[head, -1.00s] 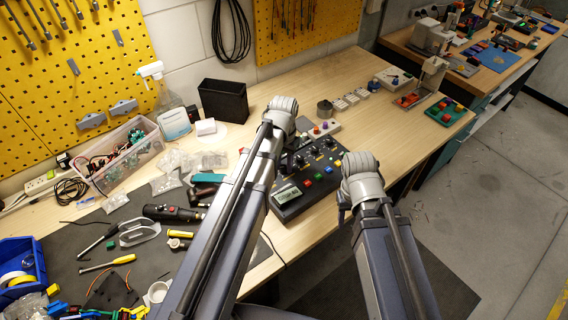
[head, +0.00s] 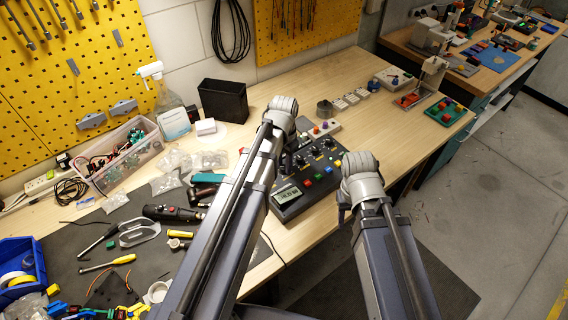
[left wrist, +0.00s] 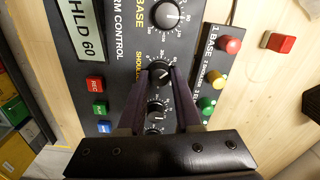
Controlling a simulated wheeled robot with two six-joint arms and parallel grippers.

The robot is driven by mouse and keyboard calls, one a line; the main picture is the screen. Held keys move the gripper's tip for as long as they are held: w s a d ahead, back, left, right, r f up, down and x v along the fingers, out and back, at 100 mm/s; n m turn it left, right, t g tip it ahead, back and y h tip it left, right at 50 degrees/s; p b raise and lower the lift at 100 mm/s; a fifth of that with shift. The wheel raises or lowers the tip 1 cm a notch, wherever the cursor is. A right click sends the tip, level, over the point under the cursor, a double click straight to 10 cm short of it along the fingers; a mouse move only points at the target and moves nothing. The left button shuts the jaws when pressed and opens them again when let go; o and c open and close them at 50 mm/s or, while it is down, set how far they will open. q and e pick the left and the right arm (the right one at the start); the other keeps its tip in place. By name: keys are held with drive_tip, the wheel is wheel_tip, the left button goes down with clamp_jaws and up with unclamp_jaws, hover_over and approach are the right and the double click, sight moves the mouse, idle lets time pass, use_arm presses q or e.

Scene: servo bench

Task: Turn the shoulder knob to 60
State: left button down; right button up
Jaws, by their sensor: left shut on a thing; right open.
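The dark control box (head: 318,165) stands on the bench, with knobs, coloured buttons and a small display. My left gripper (left wrist: 163,70) is shut on the shoulder knob, one finger on each side. The display (left wrist: 84,30) reads "HLD 60". The scale by the shoulder knob is partly hidden by the fingers. My right gripper (head: 344,211) hangs near the bench's front edge, away from the box; it is open.
Red, yellow and green buttons (left wrist: 217,78) line a strip beside the knobs. Red, green and blue buttons (left wrist: 100,107) sit below the display. Tools lie on the dark mat (head: 60,243) at left. Bare bench (head: 400,130) lies right of the box.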

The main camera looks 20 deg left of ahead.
sight(284, 166)
use_arm(q)
drive_tip(key=c, duration=0.6)
unclamp_jaws()
drive_tip(key=shift+r, duration=0.15)
wheel_tip(284, 166, up, 8)
drive_tip(key=p, duration=0.8)
drive_tip(key=shift+f, duration=0.2)
